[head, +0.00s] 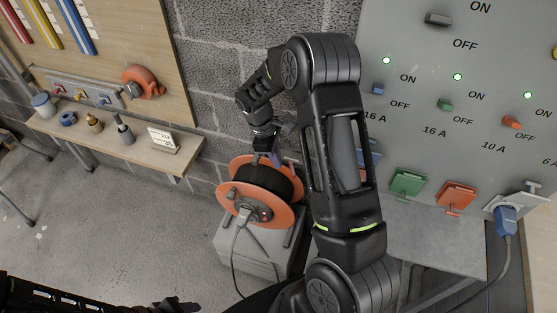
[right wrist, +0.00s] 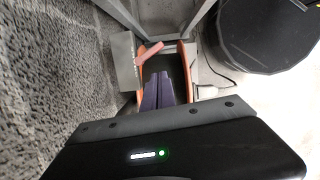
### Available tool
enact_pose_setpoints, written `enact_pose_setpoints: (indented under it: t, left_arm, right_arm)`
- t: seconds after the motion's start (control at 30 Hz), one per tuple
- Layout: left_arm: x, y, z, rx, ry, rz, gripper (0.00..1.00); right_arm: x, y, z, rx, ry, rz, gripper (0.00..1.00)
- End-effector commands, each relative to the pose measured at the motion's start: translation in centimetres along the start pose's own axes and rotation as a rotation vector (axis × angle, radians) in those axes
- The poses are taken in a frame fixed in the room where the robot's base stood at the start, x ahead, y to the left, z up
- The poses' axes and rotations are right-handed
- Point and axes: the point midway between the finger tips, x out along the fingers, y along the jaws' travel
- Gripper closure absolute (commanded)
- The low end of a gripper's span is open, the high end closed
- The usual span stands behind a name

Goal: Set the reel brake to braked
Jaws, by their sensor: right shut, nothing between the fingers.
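The cable reel (head: 226,192) has orange side discs and a dark drum, and sits on a grey box-like stand. A grey plug with a cable is in its front hub. My right gripper (head: 276,158) is just above the back of the reel, fingers pointing down. In the right wrist view its purple fingers (right wrist: 158,92) are shut and empty over the drum. A pinkish-red lever (right wrist: 150,52), perhaps the brake, tilts just beyond the fingertips beside a grey bracket (right wrist: 126,60); I cannot tell its setting. My left gripper (head: 182,305) barely shows at the bottom edge.
A grey panel (head: 410,25) with switches, green lights and coloured socket covers stands at the right. A blue plug (head: 506,220) is in its rightmost socket. A wooden shelf (head: 100,140) with small parts is at the left. Open floor lies left of the reel.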

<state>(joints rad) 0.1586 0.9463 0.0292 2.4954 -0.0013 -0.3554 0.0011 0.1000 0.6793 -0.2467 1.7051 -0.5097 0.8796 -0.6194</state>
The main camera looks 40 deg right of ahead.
Motion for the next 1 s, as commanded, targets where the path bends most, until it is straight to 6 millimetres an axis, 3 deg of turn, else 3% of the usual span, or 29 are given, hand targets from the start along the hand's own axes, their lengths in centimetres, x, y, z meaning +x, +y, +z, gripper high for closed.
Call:
enact_pose_setpoints:
  t: [0.03,0.1,0.37,1.0]
  left_arm:
    - [-1.2,0.5,0.0,0.0,-0.001,0.0,0.51]
    - [-2.0,0.8,0.0,0.0,-0.001,0.0,0.51]
    - [-3.9,1.4,0.2,-0.004,-0.007,-0.006,0.51]
    - [-4.0,1.4,0.3,-0.006,-0.009,-0.008,0.51]
  right_arm:
    - [-1.7,-0.1,0.1,-0.001,0.001,0.001,1.0]
    - [-3.0,-0.3,0.1,-0.001,0.001,0.001,1.0]
    - [-6.6,-0.9,0.2,0.001,0.0,-0.001,1.0]
    - [-7.0,-1.0,0.1,0.002,0.0,-0.001,1.0]
